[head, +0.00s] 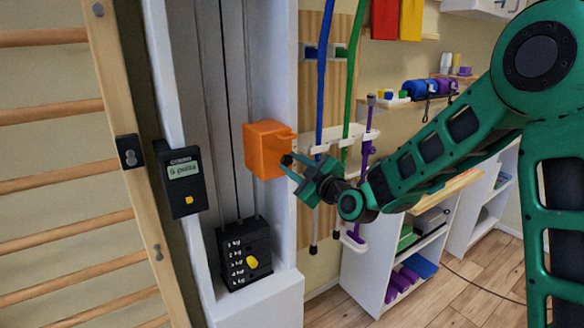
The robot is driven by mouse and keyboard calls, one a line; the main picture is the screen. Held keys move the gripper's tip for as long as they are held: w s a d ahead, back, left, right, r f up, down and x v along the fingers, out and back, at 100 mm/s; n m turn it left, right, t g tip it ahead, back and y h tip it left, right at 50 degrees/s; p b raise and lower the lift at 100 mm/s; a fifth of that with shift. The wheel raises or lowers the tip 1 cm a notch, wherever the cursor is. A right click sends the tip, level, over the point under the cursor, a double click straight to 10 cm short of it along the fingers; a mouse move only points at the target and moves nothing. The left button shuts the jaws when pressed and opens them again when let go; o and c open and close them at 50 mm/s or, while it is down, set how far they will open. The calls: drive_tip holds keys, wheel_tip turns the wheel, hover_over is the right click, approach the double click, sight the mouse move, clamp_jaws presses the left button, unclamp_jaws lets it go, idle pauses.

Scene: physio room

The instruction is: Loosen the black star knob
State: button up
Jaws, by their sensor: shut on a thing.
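An orange block (266,148) sits on the right side of the white column. At its right face a small dark piece, which appears to be the black star knob (287,160), shows between my fingertips. My green gripper (289,163) reaches in from the right and is shut on this knob. The fingers hide most of the knob, so its star shape and how far it is turned cannot be told.
The white column (274,60) holds a black weight stack (244,255) with a yellow pin. A black counter box (183,182) hangs at left beside wooden wall bars (60,180). Blue (322,80) and green poles stand close behind my gripper. Shelves (405,270) stand at right.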

drive_tip(key=n, duration=0.4)
drive_tip(key=shift+s+f+n, duration=0.1)
drive_tip(key=shift+f+n, duration=0.05)
drive_tip(key=shift+n, duration=0.25)
drive_tip(key=n, duration=0.3)
drive_tip(key=shift+n, duration=0.3)
drive_tip(key=n, duration=0.3)
drive_tip(key=shift+n, duration=0.3)
drive_tip(key=shift+r+n, duration=0.25)
drive_tip(key=shift+n, duration=1.55)
drive_tip(key=o, duration=1)
drive_tip(key=shift+o, duration=0.2)
